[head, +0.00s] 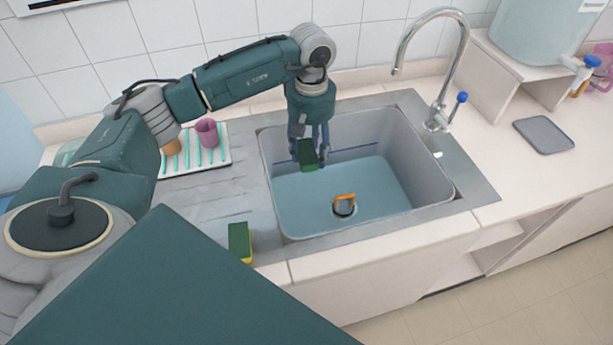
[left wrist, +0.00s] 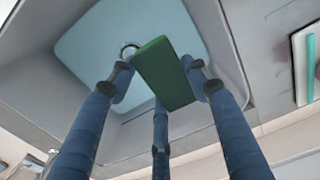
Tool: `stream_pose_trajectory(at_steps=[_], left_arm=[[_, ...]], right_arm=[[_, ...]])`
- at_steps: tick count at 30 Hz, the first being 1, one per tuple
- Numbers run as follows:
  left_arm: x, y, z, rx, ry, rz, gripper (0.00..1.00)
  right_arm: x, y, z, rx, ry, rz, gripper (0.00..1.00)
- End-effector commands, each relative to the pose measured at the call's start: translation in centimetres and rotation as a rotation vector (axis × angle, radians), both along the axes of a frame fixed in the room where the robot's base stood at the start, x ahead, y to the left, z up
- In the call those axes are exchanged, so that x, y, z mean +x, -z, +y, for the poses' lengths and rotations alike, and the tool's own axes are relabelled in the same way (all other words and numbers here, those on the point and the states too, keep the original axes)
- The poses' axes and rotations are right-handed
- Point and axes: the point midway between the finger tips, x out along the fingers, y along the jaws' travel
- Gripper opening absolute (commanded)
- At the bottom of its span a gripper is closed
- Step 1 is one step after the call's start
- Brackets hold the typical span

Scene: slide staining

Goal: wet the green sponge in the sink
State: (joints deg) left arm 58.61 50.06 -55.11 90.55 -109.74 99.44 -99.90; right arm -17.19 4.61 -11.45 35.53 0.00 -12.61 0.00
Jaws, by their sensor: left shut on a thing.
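My left gripper (head: 308,146) reaches down over the back left part of the sink (head: 405,150). It is shut on a green sponge (head: 308,154). The left wrist view shows the green sponge (left wrist: 164,74) between the blue fingers of the left gripper (left wrist: 165,85), with the sink (left wrist: 100,50) below. The sink holds bluish water (head: 300,195); I cannot tell whether the sponge touches it. My right gripper is not in view.
A second sponge, green and yellow (head: 239,243), lies on the counter left of the sink. An orange-handled plug (head: 344,205) is in the basin. The tap (head: 461,50) stands at the back right. A drying rack with cups (head: 207,132) and a grey mat (head: 544,135) flank the sink.

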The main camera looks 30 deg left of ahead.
Motion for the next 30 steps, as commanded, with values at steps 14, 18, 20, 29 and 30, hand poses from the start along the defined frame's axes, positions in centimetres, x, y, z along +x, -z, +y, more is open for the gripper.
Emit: stream_pose_trajectory(at_steps=[14, 18, 20, 29, 30], left_arm=[[0.0, -3.4, 0.0, -0.001, 0.0, -0.002, 0.26], [0.0, -4.1, 0.0, 0.001, 0.0, -0.001, 0.26], [0.0, -4.1, 0.0, 0.0, 0.0, 0.0, 0.26], [0.0, -4.0, 0.0, 0.0, 0.0, 0.0, 0.26], [0.0, -4.0, 0.0, 0.0, 0.0, 0.0, 0.26]], right_arm=[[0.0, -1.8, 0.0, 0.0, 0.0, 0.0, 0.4], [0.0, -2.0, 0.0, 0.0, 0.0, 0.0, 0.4], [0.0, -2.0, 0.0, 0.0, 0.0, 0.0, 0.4], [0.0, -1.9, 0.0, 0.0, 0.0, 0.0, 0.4], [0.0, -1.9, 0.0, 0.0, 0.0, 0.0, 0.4]])
